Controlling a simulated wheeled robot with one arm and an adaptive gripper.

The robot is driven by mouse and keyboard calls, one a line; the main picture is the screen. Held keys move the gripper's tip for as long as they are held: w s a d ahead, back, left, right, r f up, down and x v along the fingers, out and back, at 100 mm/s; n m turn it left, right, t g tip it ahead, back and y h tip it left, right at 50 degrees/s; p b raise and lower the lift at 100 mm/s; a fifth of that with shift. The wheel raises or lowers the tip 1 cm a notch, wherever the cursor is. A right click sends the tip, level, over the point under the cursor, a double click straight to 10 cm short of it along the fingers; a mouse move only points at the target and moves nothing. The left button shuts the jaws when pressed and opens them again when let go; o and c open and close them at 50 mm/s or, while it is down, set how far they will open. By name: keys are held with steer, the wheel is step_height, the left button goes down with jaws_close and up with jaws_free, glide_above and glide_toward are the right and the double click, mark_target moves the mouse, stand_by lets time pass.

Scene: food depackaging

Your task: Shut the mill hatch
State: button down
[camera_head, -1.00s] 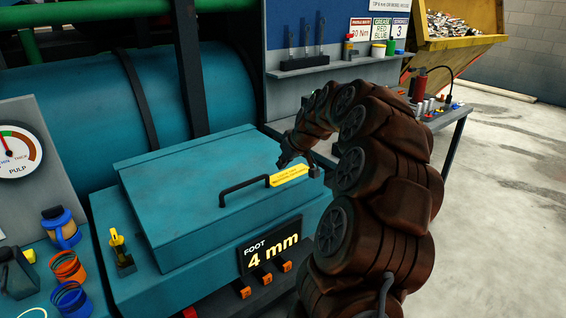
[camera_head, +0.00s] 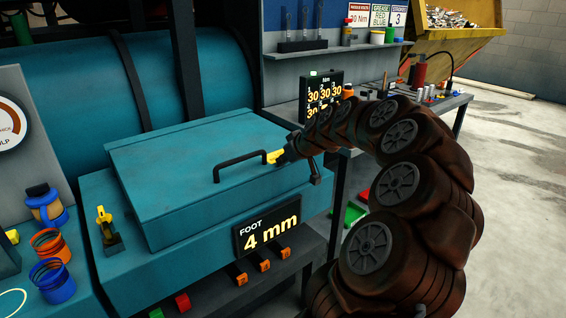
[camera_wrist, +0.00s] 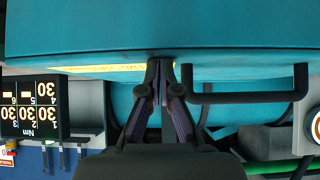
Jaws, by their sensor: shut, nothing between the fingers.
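The mill hatch (camera_head: 195,165) is a wide teal lid lying over the teal mill housing (camera_head: 165,262). It looks down on the housing, but I cannot tell whether it is fully seated. A black bar handle (camera_head: 240,164) is on its front, beside a yellow label (camera_head: 273,156) that my gripper partly hides. My gripper (camera_head: 284,159) is shut and empty at the lid's front right, right of the handle. In the wrist view, my gripper's fingertips (camera_wrist: 172,72) are close to the lid's front edge, next to the handle (camera_wrist: 246,97); contact is unclear.
A yellow latch (camera_head: 106,228) stands on the housing's left. Orange pedals (camera_head: 263,265) sit under the "4 mm" sign (camera_head: 267,226). A torque display (camera_head: 321,97) and workbench are behind my arm. Open floor lies right.

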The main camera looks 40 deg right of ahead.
steer(key=shift+s+a+f, duration=0.1)
steer(key=shift+a+f, duration=0.1)
steer(key=shift+f, duration=0.35)
steer(key=shift+s+a+f, duration=0.1)
steer(key=shift+a+f, duration=0.05)
steer(key=shift+f, duration=0.4)
steer(key=shift+r+g, duration=0.1)
steer(key=shift+g, duration=0.2)
steer(key=s+r, duration=0.3)
steer(key=r, duration=0.3)
steer(key=s+r+b, duration=0.1)
steer(key=s+r, duration=0.2)
steer(key=r, duration=0.4)
steer(key=shift+s+b, duration=0.3)
steer(key=shift+s, duration=0.05)
